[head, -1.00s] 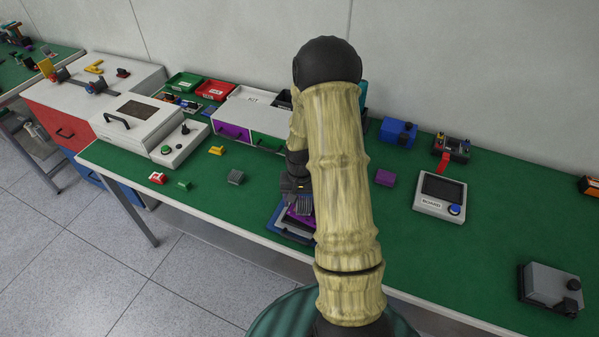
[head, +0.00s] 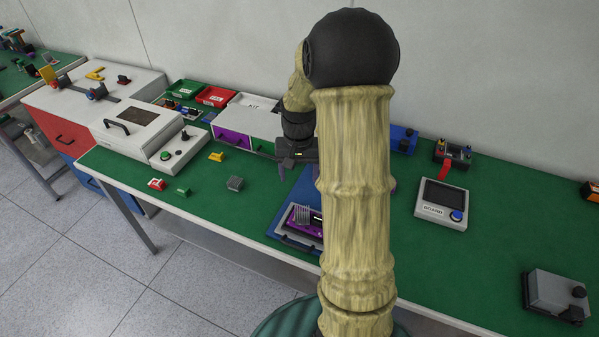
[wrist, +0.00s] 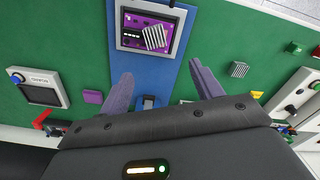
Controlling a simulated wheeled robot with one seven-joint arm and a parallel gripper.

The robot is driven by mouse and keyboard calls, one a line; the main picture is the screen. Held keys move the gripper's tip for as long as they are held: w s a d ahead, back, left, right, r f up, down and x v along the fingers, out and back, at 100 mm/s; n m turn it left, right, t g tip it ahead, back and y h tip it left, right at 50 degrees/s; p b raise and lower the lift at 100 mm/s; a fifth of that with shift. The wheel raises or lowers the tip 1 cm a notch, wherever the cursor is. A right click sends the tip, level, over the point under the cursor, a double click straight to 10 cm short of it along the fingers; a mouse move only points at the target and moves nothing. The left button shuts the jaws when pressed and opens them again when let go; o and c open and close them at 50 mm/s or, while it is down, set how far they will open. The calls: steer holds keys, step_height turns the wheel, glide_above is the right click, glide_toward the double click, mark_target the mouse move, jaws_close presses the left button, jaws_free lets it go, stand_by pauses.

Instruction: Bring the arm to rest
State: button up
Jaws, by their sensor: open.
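My arm (head: 355,190) rises in front of the bench in the head view, its pale, wood-like links hiding part of the bench. My gripper (head: 283,172) hangs above the green bench top, near the drawer unit. In the wrist view my gripper (wrist: 160,85) has its two grey fingers spread wide apart, with nothing between them. Beyond the fingertips is a blue mat (wrist: 180,75) with a framed purple board (wrist: 135,20) and a ribbed grey block on it. The board also shows in the head view (head: 300,228), below and apart from my gripper.
A white drawer unit (head: 232,138) with purple and green fronts stands behind my gripper. A white device with a screen (head: 441,203) is to the right. A ribbed grey block (head: 235,184) and a yellow part (head: 217,157) lie left. The front right bench top is mostly clear.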

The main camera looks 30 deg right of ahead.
steer(key=shift+a, duration=0.1)
stand_by(0.3)
steer(key=s+a+r+n+t, duration=0.2)
steer(key=s+a+n, duration=0.3)
steer(key=s+a, duration=0.7)
steer(key=shift+s+a+r+n+t, duration=0.3)
steer(key=shift+s+a+r+n, duration=0.1)
steer(key=shift+a+r, duration=0.2)
steer(key=shift+w+d, duration=0.1)
